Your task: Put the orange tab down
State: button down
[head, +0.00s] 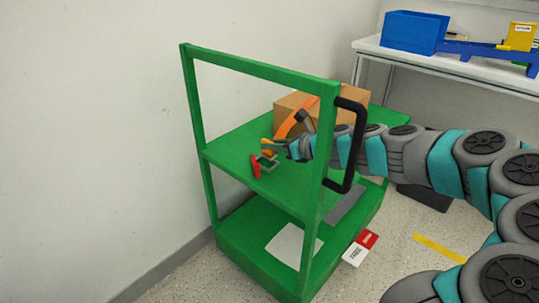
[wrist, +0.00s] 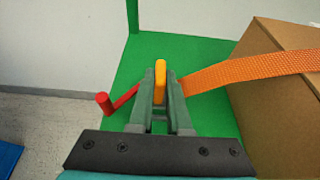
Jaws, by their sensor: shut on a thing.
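The orange tab (wrist: 160,68) stands up between the two fingertips of my gripper (wrist: 160,82) in the wrist view. The fingers are shut on it. In the head view, the tab (head: 267,142) shows as a small orange bit at the tip of my gripper (head: 268,154), over the upper shelf of the green cart. What the tab is fixed to, and its lower end, are hidden by the fingers. A red handle with an upright end (wrist: 104,103) is just left of my fingers; it also shows in the head view (head: 255,166).
A cardboard box (wrist: 285,90) with an orange strap (wrist: 235,70) is close on the right. The green cart (head: 232,141) has upright posts and a black handle (head: 349,150) close to my arm. A wall (head: 90,120) is behind. The shelf beyond the tab looks clear.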

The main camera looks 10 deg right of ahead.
aim_at(273, 154)
jog(key=shift+w+a, duration=0.2)
jog(key=shift+a, duration=0.05)
notch_tip(273, 154, down, 4)
jog(key=b, duration=0.4)
jog(key=shift+w+r, duration=0.1)
jog(key=shift+r, duration=0.1)
jog(key=shift+f, duration=0.1)
jog(key=c, duration=0.9)
grip_release()
jog(key=shift+o, duration=0.2)
jog(key=shift+r, duration=0.2)
jog(key=v, duration=1.1)
jog(key=shift+s+d, duration=0.2)
jog(key=shift+s, duration=0.2)
jog(key=shift+s+d, duration=0.1)
jog(key=shift+d, duration=0.05)
